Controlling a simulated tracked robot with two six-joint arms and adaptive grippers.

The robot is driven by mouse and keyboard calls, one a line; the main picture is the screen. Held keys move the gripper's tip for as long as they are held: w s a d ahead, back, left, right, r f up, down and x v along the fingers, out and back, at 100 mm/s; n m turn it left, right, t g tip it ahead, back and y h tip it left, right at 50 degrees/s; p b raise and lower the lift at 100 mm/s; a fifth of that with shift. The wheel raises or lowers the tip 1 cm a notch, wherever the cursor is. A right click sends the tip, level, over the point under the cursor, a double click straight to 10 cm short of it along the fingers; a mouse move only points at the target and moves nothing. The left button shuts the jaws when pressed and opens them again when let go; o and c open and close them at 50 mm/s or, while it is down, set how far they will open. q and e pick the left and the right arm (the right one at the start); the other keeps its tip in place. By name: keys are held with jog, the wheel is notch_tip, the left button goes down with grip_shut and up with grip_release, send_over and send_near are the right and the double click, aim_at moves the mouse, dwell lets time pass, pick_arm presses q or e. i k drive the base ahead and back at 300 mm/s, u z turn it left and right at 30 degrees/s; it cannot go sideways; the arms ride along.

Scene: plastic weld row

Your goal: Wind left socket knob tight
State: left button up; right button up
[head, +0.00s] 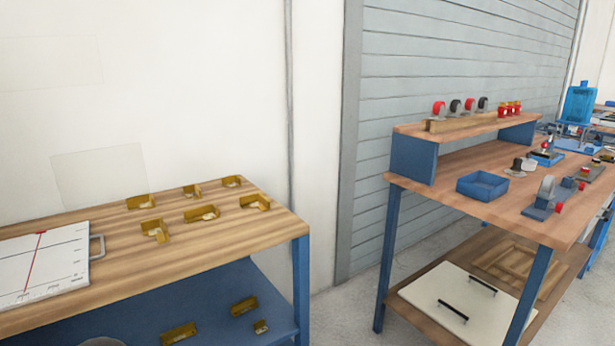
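Neither of my grippers is in view. Small red knobs show on the right workbench (465,207). One red knob (558,208) sits at the front, beside a blue-based fixture with an upright grey disc (546,190). Another red knob (581,186) is on a small blue block just behind and right of it. I cannot tell which of these, if any, is the left socket knob, or how tight it is; they are small and far off.
A blue tray (482,186) lies on the right bench, below a raised shelf (480,124) with red and black round-headed items. A left bench (245,236) holds several brass-coloured brackets and a white board (45,265). Open floor lies between the benches.

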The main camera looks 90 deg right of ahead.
aim_at(559, 208)
jog(key=z, duration=0.15)
jog(key=i, duration=0.3)
jog(key=z, duration=2.8)
jog(key=i, duration=0.25)
jog(key=z, duration=1.1)
jog(key=k, duration=0.4)
jog(key=z, duration=0.6)
jog(key=i, duration=1.45)
jog(key=u, duration=0.55)
